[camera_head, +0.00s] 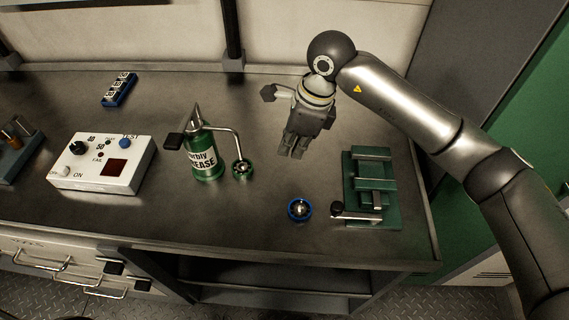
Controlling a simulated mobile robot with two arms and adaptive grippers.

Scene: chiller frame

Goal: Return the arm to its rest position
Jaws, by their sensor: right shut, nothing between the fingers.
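My right arm (405,105) comes in from the right side of the view and reaches over the bench. Its gripper (297,152) hangs above the bench, pointing down, between the green grease can and the green vise-like fixture. Its fingers are shut and nothing shows between them. My left gripper is not in view.
The metal bench (250,215) holds a white test box (103,163), a green grease can (203,155) with a bent spout, a blue-rimmed ring (299,209) and a green fixture (370,188). A blue block (119,90) lies at the back left. Drawers show below.

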